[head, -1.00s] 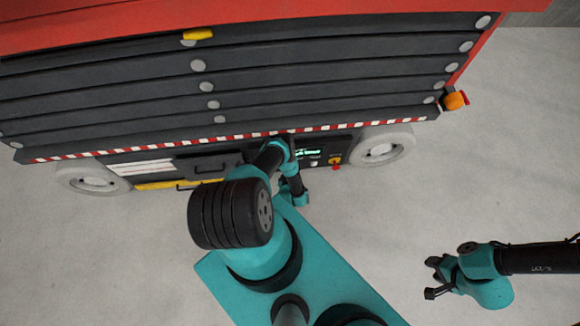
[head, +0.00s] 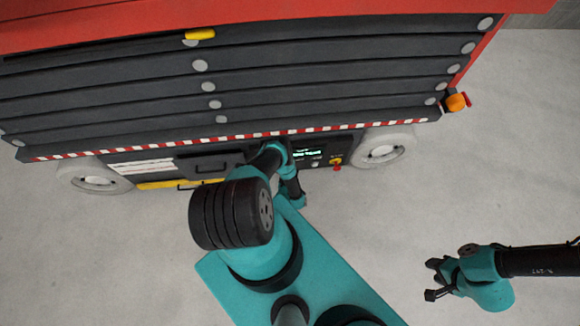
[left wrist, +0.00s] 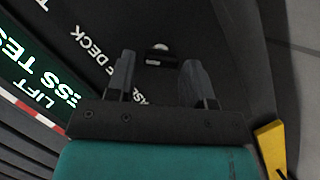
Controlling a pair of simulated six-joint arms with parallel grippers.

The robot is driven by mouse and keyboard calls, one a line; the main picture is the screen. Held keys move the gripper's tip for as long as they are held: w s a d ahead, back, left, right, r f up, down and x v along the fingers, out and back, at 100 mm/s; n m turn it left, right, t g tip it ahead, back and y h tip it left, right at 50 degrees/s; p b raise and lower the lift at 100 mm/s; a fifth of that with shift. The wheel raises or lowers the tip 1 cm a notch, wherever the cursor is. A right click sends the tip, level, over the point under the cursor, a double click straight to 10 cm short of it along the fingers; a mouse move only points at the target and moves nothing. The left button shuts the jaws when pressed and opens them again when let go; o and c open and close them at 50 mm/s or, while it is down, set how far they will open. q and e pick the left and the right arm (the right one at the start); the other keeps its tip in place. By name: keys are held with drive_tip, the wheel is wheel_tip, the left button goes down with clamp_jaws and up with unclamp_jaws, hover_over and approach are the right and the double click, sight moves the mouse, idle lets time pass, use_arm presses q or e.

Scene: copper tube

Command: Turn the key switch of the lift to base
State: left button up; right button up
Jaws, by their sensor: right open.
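The red and dark grey lift (head: 300,90) fills the upper part of the head view. Its control panel (left wrist: 215,55) fills much of the left wrist view, with white lettering including DECK and part of BASE. My left arm hides this gripper in the head view. My right gripper (head: 432,279) is open and empty, away from the lift at lower right.
A lit display (left wrist: 42,75) reads partly LIFT and ESS TES. A small pale round fitting (left wrist: 160,48) sits beyond the fingertips. An orange lamp (head: 456,102) juts from the lift's right side. The right floor is clear.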

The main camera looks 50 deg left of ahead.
use_arm(q)
drive_tip(key=shift+o, duration=1.1)
drive_tip(key=v, duration=1.2)
